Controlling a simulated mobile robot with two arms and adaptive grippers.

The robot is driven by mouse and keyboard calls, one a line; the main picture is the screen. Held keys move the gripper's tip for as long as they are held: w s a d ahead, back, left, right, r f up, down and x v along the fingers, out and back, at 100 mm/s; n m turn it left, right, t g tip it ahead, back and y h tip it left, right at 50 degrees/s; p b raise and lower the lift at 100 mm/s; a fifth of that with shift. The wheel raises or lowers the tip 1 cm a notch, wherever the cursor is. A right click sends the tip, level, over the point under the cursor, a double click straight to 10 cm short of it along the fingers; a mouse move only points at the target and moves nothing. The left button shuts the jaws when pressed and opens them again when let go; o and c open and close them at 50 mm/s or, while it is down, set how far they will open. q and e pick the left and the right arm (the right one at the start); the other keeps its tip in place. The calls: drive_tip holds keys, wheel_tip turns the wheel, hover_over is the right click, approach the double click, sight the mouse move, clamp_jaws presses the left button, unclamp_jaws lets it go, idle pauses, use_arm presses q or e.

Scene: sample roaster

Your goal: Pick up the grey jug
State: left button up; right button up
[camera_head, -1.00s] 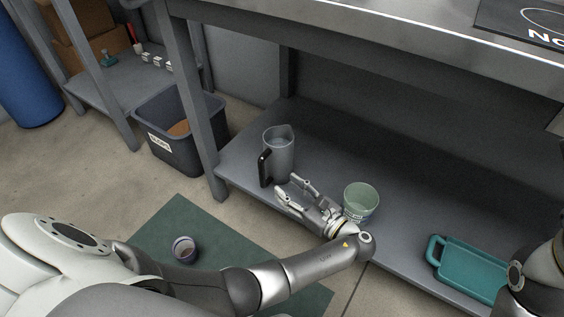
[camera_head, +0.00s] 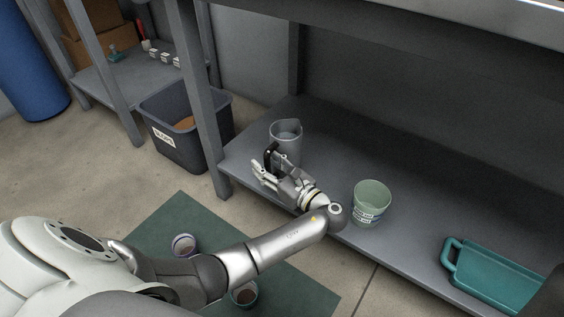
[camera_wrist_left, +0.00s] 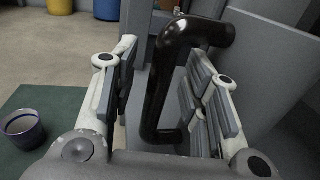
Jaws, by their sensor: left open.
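The grey jug (camera_head: 287,143) stands upright on the lower shelf, near its left end. Its black handle (camera_head: 271,158) faces the front of the shelf. My left gripper (camera_head: 264,173) is open at the handle, in front of the jug. In the left wrist view the black handle (camera_wrist_left: 160,95) stands between the open fingers, with a gap to the left finger; I cannot tell whether the right finger touches it. The jug's grey body (camera_wrist_left: 262,60) shows behind the handle, partly covered by the right finger. My right gripper is not in view.
A pale green cup (camera_head: 371,201) stands on the shelf (camera_head: 415,222) right of my left wrist. A teal tray (camera_head: 497,280) lies farther right. A dark bin (camera_head: 185,137) stands left of the bench leg. Two cups, one blue-rimmed (camera_head: 184,246), are on the green mat (camera_head: 180,211).

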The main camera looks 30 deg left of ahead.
use_arm(q)
drive_tip(key=shift+a, duration=0.15)
clamp_jaws()
idle(0.4)
drive_tip(key=shift+r, duration=0.15)
